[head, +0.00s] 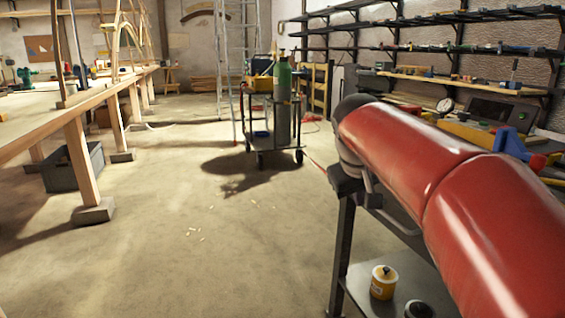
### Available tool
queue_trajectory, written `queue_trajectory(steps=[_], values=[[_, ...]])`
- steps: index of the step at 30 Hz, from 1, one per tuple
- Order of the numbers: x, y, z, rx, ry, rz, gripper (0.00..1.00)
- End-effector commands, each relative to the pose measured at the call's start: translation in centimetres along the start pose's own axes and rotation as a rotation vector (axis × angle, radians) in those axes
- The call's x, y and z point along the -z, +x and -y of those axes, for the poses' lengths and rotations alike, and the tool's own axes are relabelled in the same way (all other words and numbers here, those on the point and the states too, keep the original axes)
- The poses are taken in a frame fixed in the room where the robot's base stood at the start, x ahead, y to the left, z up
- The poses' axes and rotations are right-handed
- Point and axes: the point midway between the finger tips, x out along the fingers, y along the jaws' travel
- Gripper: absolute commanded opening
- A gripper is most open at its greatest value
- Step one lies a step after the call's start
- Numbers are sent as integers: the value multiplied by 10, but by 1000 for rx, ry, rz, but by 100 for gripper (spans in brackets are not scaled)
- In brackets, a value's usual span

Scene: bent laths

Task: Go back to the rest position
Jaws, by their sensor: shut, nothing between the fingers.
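My gripper is not in this head view, so I cannot see its fingers or what is around them. A large red, glossy, rounded form with a dark grey end fills the right side. It may be a link of my own arm, but I cannot tell for sure. It hides part of the bench behind it.
A long wooden bench (45,118) runs along the left, with a grey crate (74,168) beneath. A trolley (271,143) with a green-topped cylinder (283,92) stands ahead. A dark metal stand (343,250) holds a yellow tin (384,283). The middle floor is mostly clear.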

Motion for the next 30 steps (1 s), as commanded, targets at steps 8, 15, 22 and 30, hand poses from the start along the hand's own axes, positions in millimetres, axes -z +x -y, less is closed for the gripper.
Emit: queue_trajectory(steps=[8,15,22,30], values=[[-144,-18,53,156,124,-25,0],[-236,-3,96,236,217,-31,0],[-259,5,109,255,246,-29,0],[-259,5,108,255,244,-29,0]])
